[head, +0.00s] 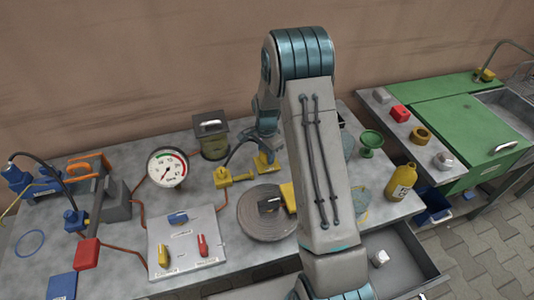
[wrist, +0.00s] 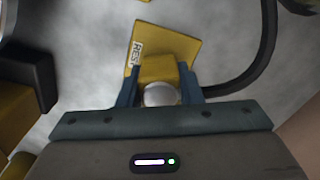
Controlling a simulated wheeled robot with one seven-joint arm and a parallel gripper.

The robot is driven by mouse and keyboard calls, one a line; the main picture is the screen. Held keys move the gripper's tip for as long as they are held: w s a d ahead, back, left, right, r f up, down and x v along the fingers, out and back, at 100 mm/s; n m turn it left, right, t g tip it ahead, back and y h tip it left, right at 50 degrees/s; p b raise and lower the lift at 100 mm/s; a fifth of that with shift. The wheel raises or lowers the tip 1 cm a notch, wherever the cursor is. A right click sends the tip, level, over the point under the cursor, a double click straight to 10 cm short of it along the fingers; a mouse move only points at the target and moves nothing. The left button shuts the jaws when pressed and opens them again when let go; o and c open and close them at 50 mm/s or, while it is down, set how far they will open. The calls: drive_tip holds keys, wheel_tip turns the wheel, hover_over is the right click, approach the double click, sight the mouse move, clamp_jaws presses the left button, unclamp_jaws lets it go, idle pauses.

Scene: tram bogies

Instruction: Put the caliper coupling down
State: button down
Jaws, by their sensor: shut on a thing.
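My gripper (wrist: 159,82) is shut on a yellow block with a pale round end, which I take to be the caliper coupling (wrist: 160,68). A flat yellow plate (wrist: 184,32) with a partly hidden label lies just beyond the block; I cannot tell whether they touch. A dark hose (wrist: 262,50) curves at the right in the wrist view. In the head view my gripper (head: 266,140) points down at the back of the grey bench (head: 200,290), above a yellow piece (head: 265,165). The held block is hard to make out there.
A yellow fitting (head: 232,179) lies left of my gripper, and a grey round disc (head: 264,222) in front. A dark container (head: 212,138) and a pressure gauge (head: 167,168) stand to the left. A green funnel-like cup (head: 370,141) and a yellow bottle (head: 401,181) stand right of my arm.

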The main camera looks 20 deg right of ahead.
drive_tip(key=shift+f+b, duration=0.45)
drive_tip(key=shift+f, duration=0.15)
drive_tip(key=c, duration=1)
unclamp_jaws()
drive_tip(key=shift+r, duration=0.1)
wheel_tip(320, 180, up, 13)
drive_tip(key=shift+f, duration=0.15)
drive_tip(key=s+a+r+n+t, duration=0.2)
drive_tip(key=s+r+n, duration=0.5)
drive_tip(key=s+r, duration=0.55)
drive_tip(key=shift+s+a+f+n+t, duration=0.15)
drive_tip(key=shift+s+n, duration=0.9)
drive_tip(key=shift+s, duration=1.55)
drive_tip(key=shift+s+a+f+n+t, duration=0.15)
drive_tip(key=shift+s+n, duration=0.85)
drive_tip(key=shift+s, duration=1.65)
drive_tip(key=shift+s+a+f+n+t, duration=0.15)
drive_tip(key=shift+s+n, duration=0.9)
drive_tip(key=shift+s, duration=1.55)
drive_tip(key=shift+d+r, duration=0.1)
